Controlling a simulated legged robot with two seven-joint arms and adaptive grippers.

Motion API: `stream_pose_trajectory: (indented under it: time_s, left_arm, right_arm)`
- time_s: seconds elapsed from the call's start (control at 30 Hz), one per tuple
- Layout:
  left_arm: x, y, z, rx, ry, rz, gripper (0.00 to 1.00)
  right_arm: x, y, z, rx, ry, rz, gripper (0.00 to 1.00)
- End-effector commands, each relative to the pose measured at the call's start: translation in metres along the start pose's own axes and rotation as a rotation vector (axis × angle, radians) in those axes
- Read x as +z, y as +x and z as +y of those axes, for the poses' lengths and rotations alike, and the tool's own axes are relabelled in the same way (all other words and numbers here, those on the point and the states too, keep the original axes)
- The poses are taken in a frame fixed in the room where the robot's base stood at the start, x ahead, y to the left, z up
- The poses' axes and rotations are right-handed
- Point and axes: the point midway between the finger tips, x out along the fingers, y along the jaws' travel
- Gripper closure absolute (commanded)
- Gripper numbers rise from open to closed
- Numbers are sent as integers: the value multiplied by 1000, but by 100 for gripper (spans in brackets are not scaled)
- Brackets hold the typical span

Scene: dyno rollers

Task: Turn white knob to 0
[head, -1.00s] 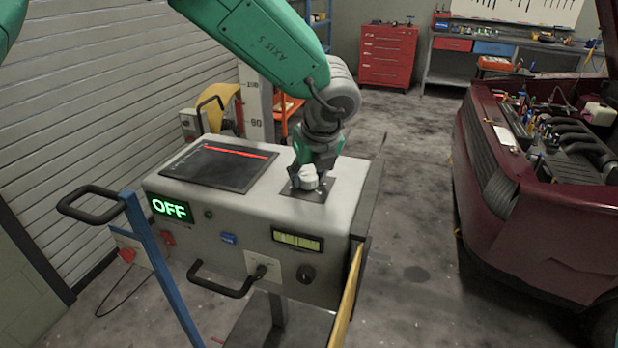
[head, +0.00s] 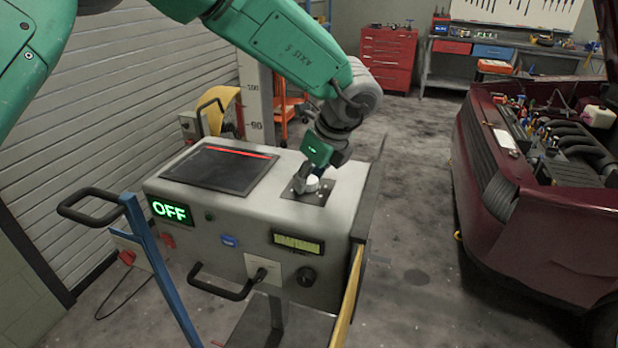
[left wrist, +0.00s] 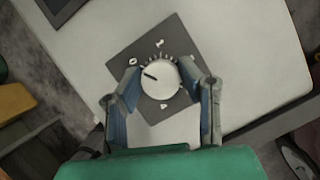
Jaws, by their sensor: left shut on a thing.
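The white knob (head: 312,184) sits on a dark square plate (head: 297,196) on top of the grey console (head: 259,225). In the left wrist view the round knob (left wrist: 161,79) has a dark pointer line aimed to the upper left, toward the side of the 0 mark (left wrist: 133,61). White tick marks and other symbols surround it on the plate. My left gripper (left wrist: 163,74) is shut on the knob, one finger on each side. In the head view my left gripper (head: 322,178) comes down on it from above, partly hiding the plate. My right gripper is not in view.
The console has a dark screen (head: 222,170), a lit OFF sign (head: 171,209), a small gauge window (head: 298,243) and a black front handle (head: 220,285). A dark red car (head: 540,200) stands at the right. The floor between is clear.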

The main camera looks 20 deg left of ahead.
Motion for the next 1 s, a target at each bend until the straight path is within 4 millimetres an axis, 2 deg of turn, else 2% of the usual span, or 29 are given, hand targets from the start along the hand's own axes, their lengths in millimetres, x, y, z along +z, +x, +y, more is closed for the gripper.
stream_pose_trajectory:
  time_s: [0.27,0.3,0.33,0.37,0.67,0.77,0.87,1.0]
  left_arm:
    - [-1,0,-1,-3,-2,3,96]
    - [-1,0,-1,-3,-1,2,60]
    - [-1,0,-1,-2,-1,2,50]
    - [-1,0,-1,-2,-1,2,48]
    - [0,-1,0,-2,-1,0,48]
    - [0,-8,0,-2,-1,0,48]
    - [0,-22,-1,-4,-2,1,48]
    - [0,-52,-2,-6,-1,0,48]
  right_arm:
    - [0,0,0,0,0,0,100]
    - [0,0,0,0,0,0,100]
    - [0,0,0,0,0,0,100]
    - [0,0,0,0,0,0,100]
    - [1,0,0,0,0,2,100]
    - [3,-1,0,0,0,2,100]
    - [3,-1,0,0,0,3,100]
    - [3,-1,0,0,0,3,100]
